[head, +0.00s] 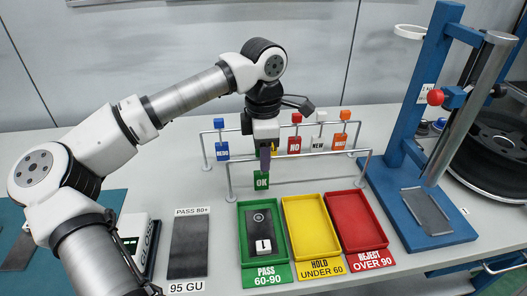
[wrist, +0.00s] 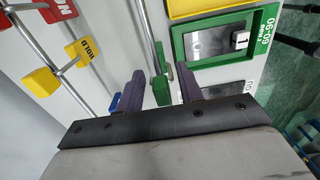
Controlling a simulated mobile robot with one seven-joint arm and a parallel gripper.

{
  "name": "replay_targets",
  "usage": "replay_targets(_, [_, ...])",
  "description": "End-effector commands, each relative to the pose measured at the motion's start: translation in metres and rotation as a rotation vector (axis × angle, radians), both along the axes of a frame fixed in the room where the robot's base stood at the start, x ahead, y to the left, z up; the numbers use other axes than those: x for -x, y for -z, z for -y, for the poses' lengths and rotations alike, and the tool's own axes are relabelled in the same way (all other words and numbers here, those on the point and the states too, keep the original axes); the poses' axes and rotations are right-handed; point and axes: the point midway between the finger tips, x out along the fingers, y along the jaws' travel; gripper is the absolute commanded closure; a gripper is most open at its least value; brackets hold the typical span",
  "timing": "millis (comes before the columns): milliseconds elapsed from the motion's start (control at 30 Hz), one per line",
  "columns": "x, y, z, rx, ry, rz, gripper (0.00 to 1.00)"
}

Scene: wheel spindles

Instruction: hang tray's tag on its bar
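The green OK tag (head: 261,182) is upright just below my gripper (head: 265,154), at the front bar (head: 315,156); it looks hung there, though its hook is hidden. In the wrist view its green knob (wrist: 161,90) lies between the two purple fingers of my gripper (wrist: 160,72), with a gap showing on each side. The fingers look apart, around the knob and not pressed on it. The green tray (head: 246,247), labelled PASS 60-90, stands in front of the bar and holds a dark part (head: 263,232) with a white marker numbered 1.
Blue REDO (head: 222,151), red NO (head: 294,145), white NEW (head: 318,143) and orange (head: 340,141) tags hang on the rear bar; a yellow HOLD tag (wrist: 86,49) also hangs there. Yellow (head: 333,248) and red (head: 382,240) trays are empty. A blue stand (head: 431,80) rises at right.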

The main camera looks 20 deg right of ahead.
Motion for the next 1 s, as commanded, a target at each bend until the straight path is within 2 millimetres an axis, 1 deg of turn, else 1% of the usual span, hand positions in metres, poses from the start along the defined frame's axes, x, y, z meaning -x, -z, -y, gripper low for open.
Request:
replay_targets(33, [0.000,0.000,0.000,0.000,0.000,0.000,0.57])
replay_targets(100, [0.000,0.000,0.000,0.000,0.000,0.000,0.49])
replay_targets(367, [0.000,-0.001,0.000,0.000,0.000,0.000,0.49])
replay_targets(467, [-0.001,-0.006,0.000,0.000,-0.001,0.002,0.49])
replay_targets(567, [-0.001,-0.019,0.000,0.000,-0.002,0.003,0.49])
replay_targets(667, [-0.001,-0.040,0.001,0.000,-0.002,0.004,0.49])
replay_targets(900, [-0.002,-0.096,0.001,0.001,-0.002,0.004,0.49])
replay_targets(1000, [-0.001,-0.114,0.001,0.002,0.000,0.003,0.49])
